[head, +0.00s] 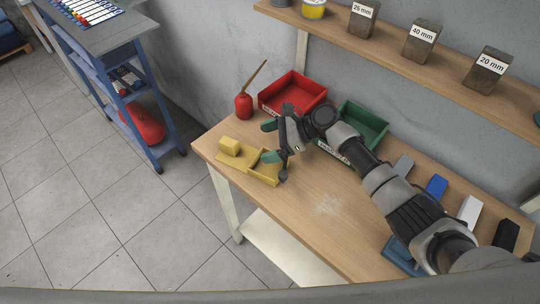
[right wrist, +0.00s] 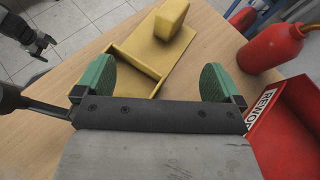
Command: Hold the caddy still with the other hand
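The yellow caddy (head: 240,160) lies on the near left part of the wooden bench. It has a flat plate, a raised block (head: 229,146) at one end and a low-walled compartment (head: 268,170) at the other. My right gripper (head: 271,141) is open, its green fingers apart, above the caddy's right side. In the right wrist view the caddy (right wrist: 160,52) shows beyond and between the open fingers (right wrist: 160,82), with nothing gripped. My left gripper (right wrist: 42,48) shows small at the upper left of that view, apparently open, away from the caddy; the head view does not show it.
A red oil can (head: 243,106) stands behind the caddy. A red bin (head: 296,89) and a green bin (head: 364,122) stand along the wall. Coloured blocks (head: 436,188) lie at the right. The bench's left edge is close to the caddy.

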